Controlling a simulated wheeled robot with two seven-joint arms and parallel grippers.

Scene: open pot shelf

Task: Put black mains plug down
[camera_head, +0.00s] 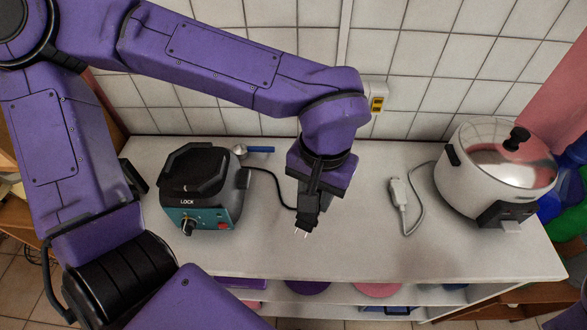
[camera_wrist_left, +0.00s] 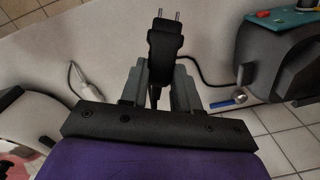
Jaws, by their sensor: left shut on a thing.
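The black mains plug (camera_head: 306,219) is held in my left gripper (camera_head: 316,192) over the middle of the white counter. In the left wrist view the plug (camera_wrist_left: 162,45) stands out between the two grey fingers of the left gripper (camera_wrist_left: 162,82), with its two metal pins pointing away. Its black cord (camera_wrist_left: 207,84) runs to the black and teal appliance (camera_head: 203,187), which is on the left of the counter. I cannot tell whether the plug touches the counter. My right gripper is not in view.
The white counter (camera_head: 335,240) is clear in front of the plug. A white plug (camera_head: 399,193) with its cord lies to the right, beside the white cooker (camera_head: 491,185). A wall socket (camera_head: 377,103) is behind. A blue-handled utensil (camera_head: 258,149) lies near the back.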

